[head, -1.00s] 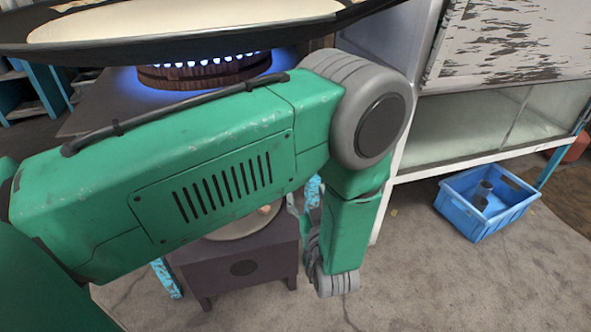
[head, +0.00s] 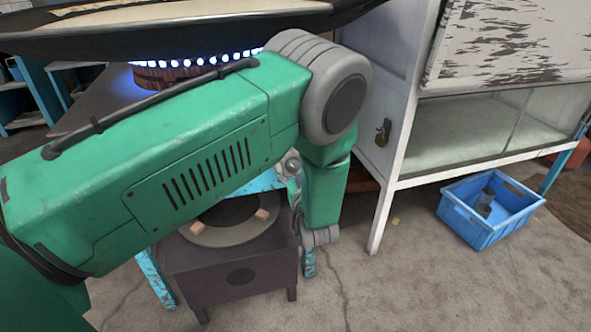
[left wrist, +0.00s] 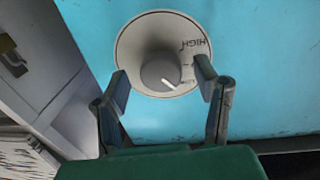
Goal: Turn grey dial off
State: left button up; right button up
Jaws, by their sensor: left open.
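The grey dial (left wrist: 160,72) shows in the left wrist view. It is a round knob in a pale cone-shaped surround on a light blue panel (left wrist: 265,75), with the word HIGH at its right. A white mark on the knob points down and to the right. My left gripper (left wrist: 162,80) is open, with one finger on each side of the knob. I cannot tell whether the fingers touch it. In the head view my green left arm covers the dial. Blue flames (head: 200,60) burn under the wide black pan (head: 330,20). My right gripper is not in view.
A white cabinet (head: 390,205) with a glass front stands right of my arm. A blue crate (head: 480,240) holding dark items sits on the floor. A low dark stand with a round top (head: 235,275) is below my arm. Open floor lies in front of the cabinet.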

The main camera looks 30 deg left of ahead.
pick_arm(q)
jog(key=c, duration=1.2)
jog(key=shift+o, duration=0.3)
jog(key=shift+r+m+p, duration=0.1)
jog(key=shift+m+p, duration=1.3)
jog(key=shift+m, duration=0.3)
jog(key=shift+m+g+p, duration=0.3)
jog(key=shift+m+p, duration=0.65)
jog(key=shift+m, duration=1.25)
jog(key=shift+w+d, duration=0.1)
jog(key=o, duration=1.1)
jog(key=shift+o, duration=0.2)
